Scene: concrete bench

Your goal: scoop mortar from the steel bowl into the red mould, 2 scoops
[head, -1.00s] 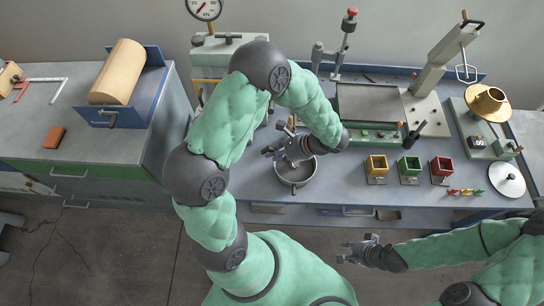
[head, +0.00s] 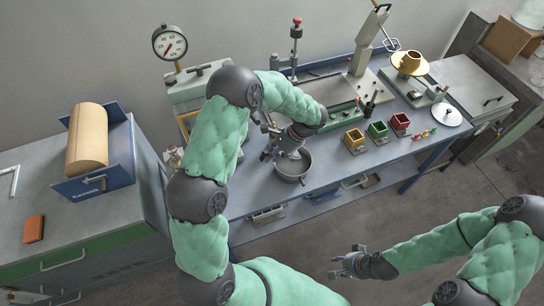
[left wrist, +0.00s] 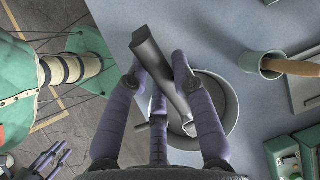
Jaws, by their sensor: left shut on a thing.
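My left gripper (head: 270,152) is at the left side of the steel bowl (head: 293,174), on the bench. In the left wrist view, the fingers of my left gripper (left wrist: 160,90) are shut on the dark grey handle of a scoop (left wrist: 163,68). Its far end reaches over the bowl (left wrist: 231,104); the fingers hide part of the bowl, and I cannot tell whether the scoop carries mortar. The red mould (head: 400,124) stands at the right end of a row of three moulds. My right gripper (head: 347,262) is open and empty, out in front of the bench.
The green mould (head: 377,133) and yellow mould (head: 354,143) stand between the bowl and the red mould. A cup (left wrist: 258,63) with a wooden-handled tool is near the bowl.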

